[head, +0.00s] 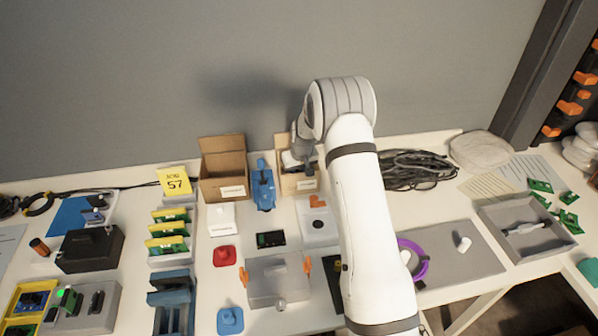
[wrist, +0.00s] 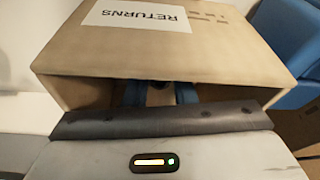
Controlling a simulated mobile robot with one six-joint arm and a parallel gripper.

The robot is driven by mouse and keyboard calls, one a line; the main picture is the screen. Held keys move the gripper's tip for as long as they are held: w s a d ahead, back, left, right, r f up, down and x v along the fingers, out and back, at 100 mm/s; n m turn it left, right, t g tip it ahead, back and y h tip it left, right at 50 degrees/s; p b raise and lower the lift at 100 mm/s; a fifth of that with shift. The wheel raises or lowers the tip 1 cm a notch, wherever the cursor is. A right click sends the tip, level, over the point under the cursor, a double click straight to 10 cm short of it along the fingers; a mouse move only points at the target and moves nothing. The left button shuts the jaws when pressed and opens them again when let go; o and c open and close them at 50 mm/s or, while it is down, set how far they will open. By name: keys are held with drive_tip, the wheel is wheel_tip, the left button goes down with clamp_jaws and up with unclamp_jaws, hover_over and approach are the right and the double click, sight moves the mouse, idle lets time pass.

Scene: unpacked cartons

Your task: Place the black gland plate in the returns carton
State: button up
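The returns carton (wrist: 215,50) is an open brown box with a white label reading RETURNS, upside down in the wrist view. In the head view the right-hand small carton (head: 298,184) stands against the wall, under my wrist. My gripper (wrist: 160,94) reaches into its shadowed mouth. Its two blue fingers stand apart, with brown cardboard showing between them, so it looks open. A small dark shape shows near the fingertips, too shaded to name. I cannot pick out the black gland plate for certain in either view; the carton's inside is mostly hidden.
A blue tool (head: 263,186) stands just left of the carton, with another open carton (head: 224,171) beyond it. Coiled black cable (head: 415,170) lies to the right.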

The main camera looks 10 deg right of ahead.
drive_tip(key=o, duration=0.4)
drive_tip(key=shift+r, duration=0.3)
drive_tip(key=s+r, duration=0.6)
drive_tip(key=r, duration=0.4)
drive_tip(key=s+r, duration=0.6)
drive_tip(key=r, duration=0.3)
drive_tip(key=s+r, duration=0.2)
drive_tip(key=s, duration=0.8)
drive_tip(key=s+r+m, duration=0.1)
drive_tip(key=s+r, duration=0.1)
drive_tip(key=s, duration=0.8)
drive_tip(key=s+r+m+b, duration=0.1)
drive_tip(key=s, duration=0.9)
drive_tip(key=shift+s+d+r+h, duration=0.25)
drive_tip(key=shift+s+r+h, duration=0.05)
drive_tip(key=shift+s+r, duration=0.1)
